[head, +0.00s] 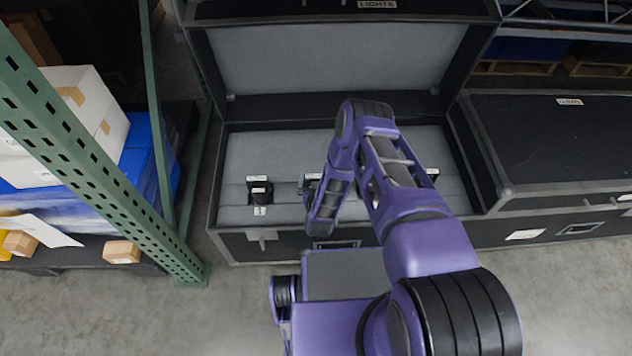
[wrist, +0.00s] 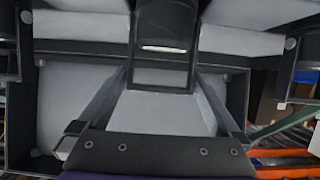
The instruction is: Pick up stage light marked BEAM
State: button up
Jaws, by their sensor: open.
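An open black case (head: 213,165) holds grey foam with several black stage lights in a row.
The raised lid (head: 335,60) stands behind the foam. A closed black case (head: 560,140) adjoins at the right. A green rack post (head: 110,165) and shelved boxes (head: 75,115) stand at the left. Neighbouring dark parts (wrist: 309,50) flank the light in the wrist view.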

jog(key=shift+w+f, duration=0.1)
jog(key=shift+w, duration=0.05)
grip_shut()
dwell(0.5)
